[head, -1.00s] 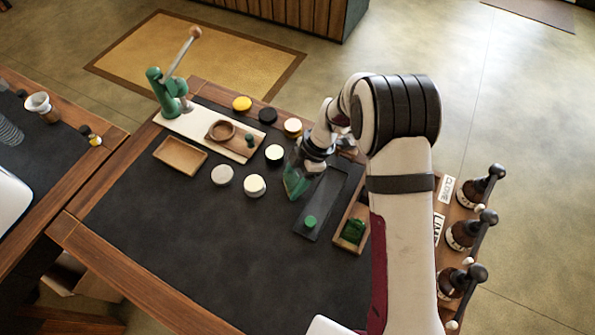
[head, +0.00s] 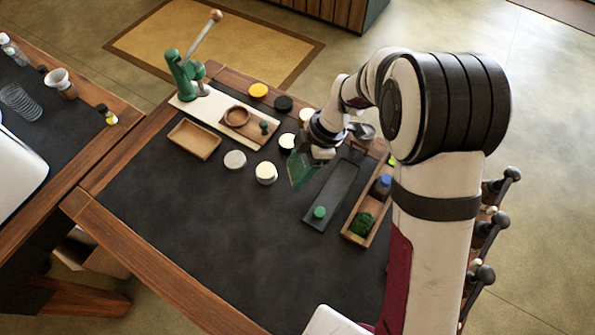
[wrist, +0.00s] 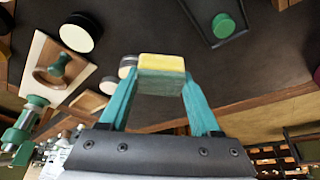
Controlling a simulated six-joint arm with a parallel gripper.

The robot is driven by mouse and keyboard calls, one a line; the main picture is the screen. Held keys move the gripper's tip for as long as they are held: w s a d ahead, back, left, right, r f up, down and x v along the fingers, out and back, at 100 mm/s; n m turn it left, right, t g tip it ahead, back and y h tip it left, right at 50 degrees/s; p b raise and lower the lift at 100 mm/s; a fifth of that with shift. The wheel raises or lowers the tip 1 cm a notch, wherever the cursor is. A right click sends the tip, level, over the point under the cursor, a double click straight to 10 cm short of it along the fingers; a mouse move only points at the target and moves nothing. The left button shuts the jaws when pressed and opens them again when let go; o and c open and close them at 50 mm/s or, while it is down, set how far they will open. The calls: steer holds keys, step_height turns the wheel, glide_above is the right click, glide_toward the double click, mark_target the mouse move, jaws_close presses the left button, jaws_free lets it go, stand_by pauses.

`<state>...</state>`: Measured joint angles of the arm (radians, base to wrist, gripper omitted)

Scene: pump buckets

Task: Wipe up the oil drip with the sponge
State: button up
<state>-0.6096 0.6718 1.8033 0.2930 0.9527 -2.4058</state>
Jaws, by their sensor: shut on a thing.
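The sponge (wrist: 162,64), with a yellow layer on a dark green layer, shows in the wrist view between the teal fingertips of my gripper (wrist: 160,80). My gripper is shut on it. In the head view my gripper (head: 300,172) is over the dark work mat (head: 220,245), between a white-topped tin and a dark tray. The sponge cannot be made out in the head view. I cannot make out the oil drip on the dark mat in either view.
A dark tray (head: 328,190) with a green knob (head: 320,213) lies right of my gripper, beside a wooden bin (head: 352,237). White-topped tins (head: 266,172) stand to its left. A green lever press (head: 186,72) is at the back left. The mat's front is clear.

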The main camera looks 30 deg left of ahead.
steer(key=shift+r, duration=0.85)
steer(key=w+d+r+m+t+h, duration=0.1)
steer(key=w+d+r+m+t, duration=0.1)
steer(key=d+r+m, duration=0.4)
steer(key=w+d+r+m+t+h, duration=0.1)
steer(key=w+d+r+m+t, duration=0.1)
steer(key=d+r+m, duration=0.5)
steer(key=w+d+r+m+t+h, duration=0.1)
steer(key=w+d+r+m+t, duration=0.2)
steer(key=d+r+m, duration=0.4)
steer(key=d+m, duration=0.7)
steer(key=d, duration=0.2)
steer(key=shift+d+r+t, duration=0.2)
steer(key=shift+d+t, duration=0.05)
steer(key=shift+t, duration=0.15)
